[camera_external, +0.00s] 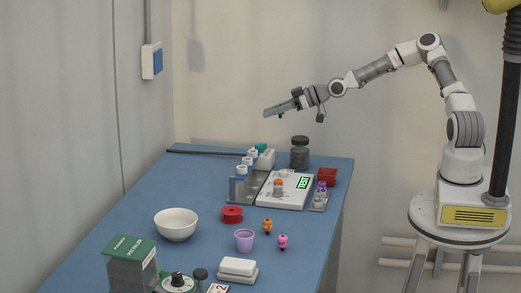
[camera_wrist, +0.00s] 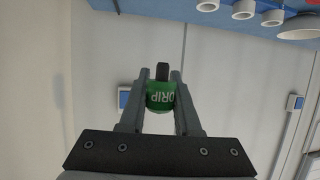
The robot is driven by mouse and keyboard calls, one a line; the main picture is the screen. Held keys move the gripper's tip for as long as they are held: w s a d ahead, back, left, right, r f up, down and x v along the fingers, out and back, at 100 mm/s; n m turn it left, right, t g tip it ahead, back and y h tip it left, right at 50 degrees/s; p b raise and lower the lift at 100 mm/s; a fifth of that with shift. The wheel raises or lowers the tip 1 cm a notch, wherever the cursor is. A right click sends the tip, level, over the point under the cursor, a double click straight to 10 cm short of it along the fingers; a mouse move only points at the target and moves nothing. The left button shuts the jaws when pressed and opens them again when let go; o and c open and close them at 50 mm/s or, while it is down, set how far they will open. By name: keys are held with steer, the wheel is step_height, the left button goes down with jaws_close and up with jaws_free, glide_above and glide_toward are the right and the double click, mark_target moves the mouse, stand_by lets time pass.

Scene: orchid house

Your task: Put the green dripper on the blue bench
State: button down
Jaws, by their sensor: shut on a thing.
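The green dripper (camera_wrist: 160,95) is marked "DRIP" and has a dark tip. It is clamped between the two fingers of my gripper (camera_wrist: 160,88) in the wrist view. In the external view my gripper (camera_external: 270,112) points left, raised in the air above the far end of the blue bench (camera_external: 305,258). The dripper is apart from the bench. The bench top also shows along the upper edge of the wrist view (camera_wrist: 165,8).
A rack with white-capped tubes (camera_external: 241,171), a scale (camera_external: 285,191), a dark jar (camera_external: 300,153) and a red box (camera_external: 327,176) fill the far end. A white bowl (camera_external: 176,224), purple cup (camera_external: 244,240) and green box (camera_external: 131,263) stand nearer. Bare bench shows at front right.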

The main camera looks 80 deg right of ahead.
steer(key=w+a+f, duration=0.7)
steer(key=f, duration=0.3)
steer(key=shift+w+a+b, duration=0.3)
steer(key=shift+a, duration=0.1)
steer(key=c, duration=0.6)
jaws_free()
steer(key=shift+f+p, duration=0.1)
steer(key=shift+p, duration=0.2)
steer(key=v, duration=1.1)
steer(key=f+v, duration=0.1)
steer(key=v, duration=0.4)
steer(key=shift+s+d+r, duration=0.1)
steer(key=shift+s+d, duration=0.05)
steer(key=shift+s, duration=0.25)
steer(key=shift+o, duration=0.4)
steer(key=shift+s+r, duration=0.15)
steer(key=shift+s, duration=0.3)
